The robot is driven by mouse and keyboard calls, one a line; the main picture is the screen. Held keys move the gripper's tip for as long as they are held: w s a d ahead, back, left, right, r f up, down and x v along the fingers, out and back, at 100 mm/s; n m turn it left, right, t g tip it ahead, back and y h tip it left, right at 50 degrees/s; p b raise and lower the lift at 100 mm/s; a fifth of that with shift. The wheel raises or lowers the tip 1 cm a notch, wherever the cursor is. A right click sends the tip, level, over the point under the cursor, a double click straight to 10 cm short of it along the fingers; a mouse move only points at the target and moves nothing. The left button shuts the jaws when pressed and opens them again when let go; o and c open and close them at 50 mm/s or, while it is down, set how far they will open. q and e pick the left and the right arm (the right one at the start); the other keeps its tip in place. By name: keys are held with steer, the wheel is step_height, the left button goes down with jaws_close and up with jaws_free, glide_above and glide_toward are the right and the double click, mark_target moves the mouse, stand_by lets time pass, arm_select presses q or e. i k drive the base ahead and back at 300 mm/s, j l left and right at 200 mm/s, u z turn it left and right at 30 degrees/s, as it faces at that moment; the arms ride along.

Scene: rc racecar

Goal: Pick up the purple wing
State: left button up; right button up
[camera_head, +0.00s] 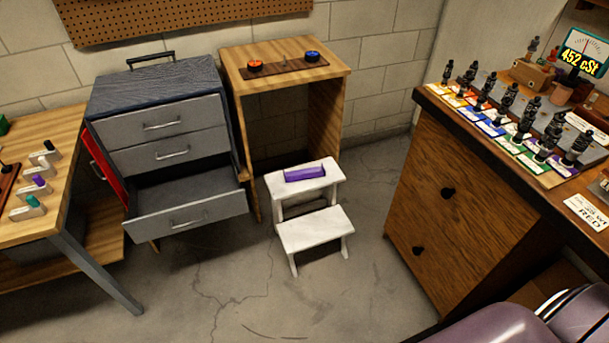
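The purple wing (305,173) lies on the upper step of a small white step stool (316,228) in the middle of the camera_head view. It is a short, long-sided purple piece, lying roughly level across the step. Nothing touches it from above. Neither of my grippers shows in this view.
A grey drawer cabinet (165,147) with its bottom drawer open (190,214) stands left of the stool. A wooden stand (285,62) is behind it. A wooden cabinet (460,220) is at right, a workbench (62,140) at left. The floor (300,310) before the stool is clear.

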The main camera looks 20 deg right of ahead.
mark_target(317, 171)
steer(key=z, duration=0.7)
